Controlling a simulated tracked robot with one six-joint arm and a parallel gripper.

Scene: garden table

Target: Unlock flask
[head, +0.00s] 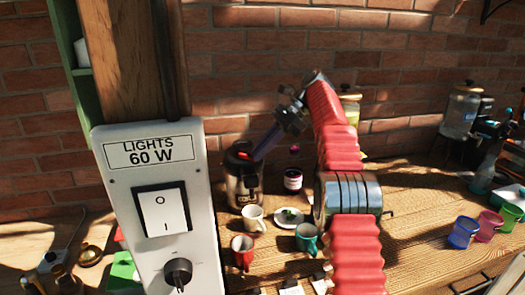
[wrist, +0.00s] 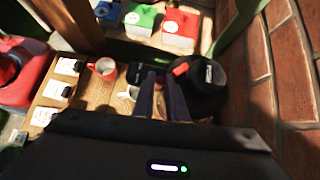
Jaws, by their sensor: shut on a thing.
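The flask (head: 243,185) is a dark, shiny jug with a black top, standing upright on the wooden table near the brick wall. A small red tab (head: 243,156) shows at its top. In the wrist view the flask (wrist: 207,90) is black, to the right of my fingers, with the red tab (wrist: 181,69) near their tips. My gripper (head: 257,157) reaches down from the upper right to the flask's top. In the wrist view its two dark fingers (wrist: 160,82) are close together, shut on part of the flask; the exact part gripped is hard to tell.
A white mug (head: 253,218), a red mug (head: 242,252), a teal mug (head: 307,238) and a small plate (head: 289,217) stand in front of the flask. A light switch panel (head: 160,210) stands at left.

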